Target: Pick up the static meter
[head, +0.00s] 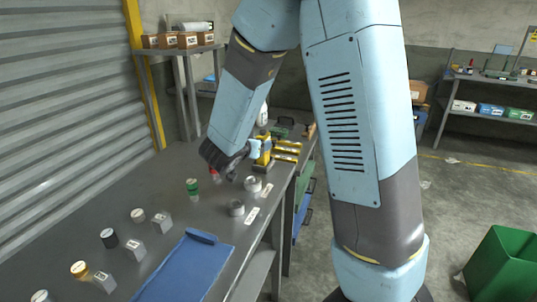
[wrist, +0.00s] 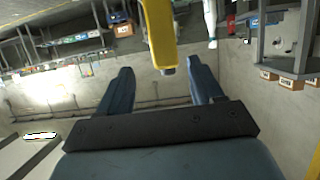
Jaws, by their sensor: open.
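The static meter, a yellow upright device (head: 264,150), stands on a dark base on the grey bench in the head view. In the wrist view the yellow body (wrist: 159,32) comes down from the top edge, between the two blue fingers. My gripper (head: 254,149) reaches it from the left in the head view. In the wrist view my gripper (wrist: 160,70) is open, with a finger on each side of the yellow body and gaps showing on both sides. The meter's face cannot be made out.
The bench (head: 150,190) holds a green-topped bottle (head: 192,188), a red-topped bottle (head: 215,176), several small jars and blocks, grey rings (head: 253,184) and a blue mat (head: 188,270). Yellow tools (head: 287,150) lie right of the meter. A green bin (head: 503,265) stands on the floor.

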